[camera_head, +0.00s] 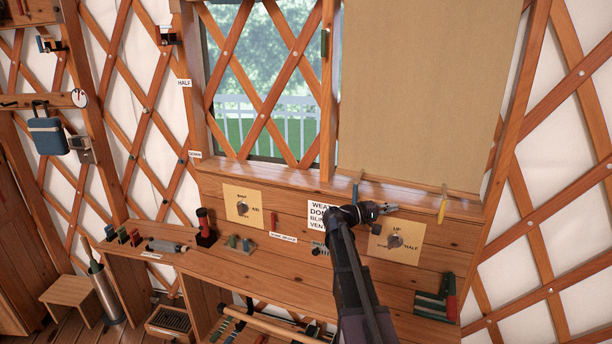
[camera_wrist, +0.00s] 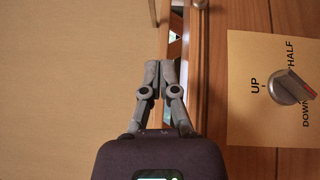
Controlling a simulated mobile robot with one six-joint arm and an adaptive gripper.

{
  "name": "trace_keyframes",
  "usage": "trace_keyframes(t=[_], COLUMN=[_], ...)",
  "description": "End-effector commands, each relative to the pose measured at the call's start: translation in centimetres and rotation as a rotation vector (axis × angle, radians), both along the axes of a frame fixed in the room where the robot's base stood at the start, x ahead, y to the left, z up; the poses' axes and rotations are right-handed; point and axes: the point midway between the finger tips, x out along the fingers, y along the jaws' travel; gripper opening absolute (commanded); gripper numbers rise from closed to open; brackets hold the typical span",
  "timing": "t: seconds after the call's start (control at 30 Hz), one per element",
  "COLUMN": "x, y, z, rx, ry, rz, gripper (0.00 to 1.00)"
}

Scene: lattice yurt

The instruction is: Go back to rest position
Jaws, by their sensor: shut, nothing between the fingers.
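My gripper (camera_head: 390,208) is shut and empty in front of the wooden wall, just below the window ledge. My arm reaches up to it from the bottom of the head view. In the wrist view my gripper (camera_wrist: 160,68) has its fingertips together, with the tan blind to the left and the wooden ledge behind. A yellow plate with a round knob (camera_head: 395,241) and the words UP and HALF sits just below my gripper. The knob (camera_wrist: 290,88) also shows at the right of the wrist view. My gripper is apart from the knob.
The tan blind (camera_head: 430,90) hangs over the right window. A yellow-handled cord (camera_head: 442,207) and a blue one (camera_head: 355,192) hang near the ledge. A second knob plate (camera_head: 243,205) is to the left. A green and red item (camera_head: 438,303) stands on the bench at right.

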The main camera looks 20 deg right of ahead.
Motion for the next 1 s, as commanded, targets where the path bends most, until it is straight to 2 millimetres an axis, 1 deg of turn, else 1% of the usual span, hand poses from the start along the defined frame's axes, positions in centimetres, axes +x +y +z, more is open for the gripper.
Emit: trace_keyframes(t=[0.17,0.27,0.37,0.47,0.57,0.77,0.87,1.0], x=[-0.2,-0.6,-1.2,-2.1,-3.2,-5.3,-6.5,-8.1], y=[0.2,0.7,1.6,3.0,4.8,9.5,12.1,16.1], z=[-0.2,-0.9,-2.0,-3.6,-5.7,-10.1,-12.1,-14.6], rx=[0.013,0.045,0.104,0.191,0.302,0.548,0.673,0.848], ry=[-0.004,-0.014,-0.030,-0.053,-0.081,-0.127,-0.145,-0.163], rz=[0.001,0.004,0.009,0.016,0.022,0.036,0.040,0.046], gripper=[0.00,0.00,0.00,0.00,0.00,0.00,0.00,0.00])
